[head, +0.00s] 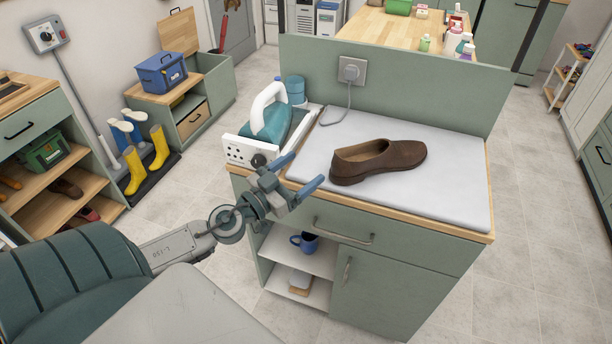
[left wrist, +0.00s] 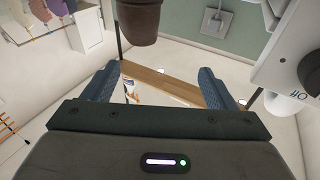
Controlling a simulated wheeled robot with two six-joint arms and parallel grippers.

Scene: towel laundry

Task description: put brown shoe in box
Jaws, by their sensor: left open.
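The brown shoe (head: 378,160) lies on the white padded top (head: 450,190) of the green cabinet, toe to the right. Its brown end also shows at the top edge of the left wrist view (left wrist: 137,18). My left gripper (head: 307,167) is open and empty at the cabinet's near left edge, left of the shoe's heel and apart from it. In the left wrist view its two blue fingers (left wrist: 158,78) are spread wide with nothing between them. A blue box (head: 160,74) stands on the wooden-topped bench at the back left. My right gripper is not visible.
A teal and white iron (head: 268,115) stands in its holder just behind my left gripper. A socket with a cord (head: 351,70) is on the back panel. A green crate (head: 42,150) sits on the left shelf. Yellow boots (head: 134,168) stand on the floor.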

